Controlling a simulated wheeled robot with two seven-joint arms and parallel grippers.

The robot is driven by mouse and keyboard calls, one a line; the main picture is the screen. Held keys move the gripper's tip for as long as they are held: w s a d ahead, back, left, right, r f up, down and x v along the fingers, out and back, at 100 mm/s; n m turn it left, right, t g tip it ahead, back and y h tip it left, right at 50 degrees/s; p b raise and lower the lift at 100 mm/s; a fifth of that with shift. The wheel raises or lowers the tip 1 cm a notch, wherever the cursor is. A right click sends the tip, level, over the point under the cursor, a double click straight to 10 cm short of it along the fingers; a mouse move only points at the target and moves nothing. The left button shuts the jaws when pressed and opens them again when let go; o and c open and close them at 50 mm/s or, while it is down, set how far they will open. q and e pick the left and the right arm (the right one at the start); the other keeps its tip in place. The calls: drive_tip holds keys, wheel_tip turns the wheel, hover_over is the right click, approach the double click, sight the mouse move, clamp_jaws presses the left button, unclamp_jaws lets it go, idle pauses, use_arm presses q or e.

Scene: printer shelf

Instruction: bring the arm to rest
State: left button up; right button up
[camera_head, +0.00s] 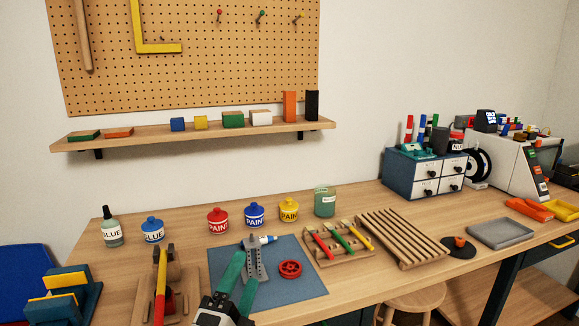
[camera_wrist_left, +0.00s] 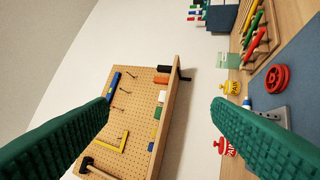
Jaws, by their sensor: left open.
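My left gripper (camera_head: 243,270) comes in at the bottom middle of the head view, over the front of the blue-grey mat (camera_head: 302,285). Its two green fingers are apart with nothing between them. In the left wrist view the fingers (camera_wrist_left: 160,106) stand wide apart at either side, with only the wall, pegboard and shelf seen between them in the distance. My right gripper is not in view.
A grey bracket-like part (camera_head: 254,262) and a red wheel (camera_head: 290,268) are on the mat near the gripper. Paint jars (camera_head: 218,220) stand behind. A wooden rack with markers (camera_head: 335,244) is to the right. The wall shelf (camera_head: 190,134) holds several coloured blocks.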

use_arm(q)
drive_tip(key=s+a+f+n+g+y, duration=0.35)
drive_tip(key=a+f+n, duration=0.2)
drive_tip(key=f, duration=0.35)
drive_tip(key=s+a+f+n+g+y, duration=0.2)
drive_tip(key=a+f+n+g, duration=0.2)
drive_tip(key=f+n, duration=0.3)
drive_tip(key=s+a+f+n+g, duration=0.25)
drive_tip(key=s+f+g, duration=0.35)
drive_tip(key=s, duration=0.4)
drive_tip(key=s+a+f+n+g, duration=0.1)
drive_tip(key=s+f+n+g, duration=0.25)
drive_tip(key=s+f, duration=0.55)
wheel_tip(320, 180, down, 22)
drive_tip(key=s+g+p, duration=0.2)
drive_tip(key=p, duration=0.2)
drive_tip(key=s+a+f+g+p, duration=0.1)
drive_tip(key=s+a+f+p, duration=0.1)
drive_tip(key=s+f, duration=1.1)
drive_tip(key=s, duration=0.3)
drive_tip(key=shift+a+m, duration=0.35)
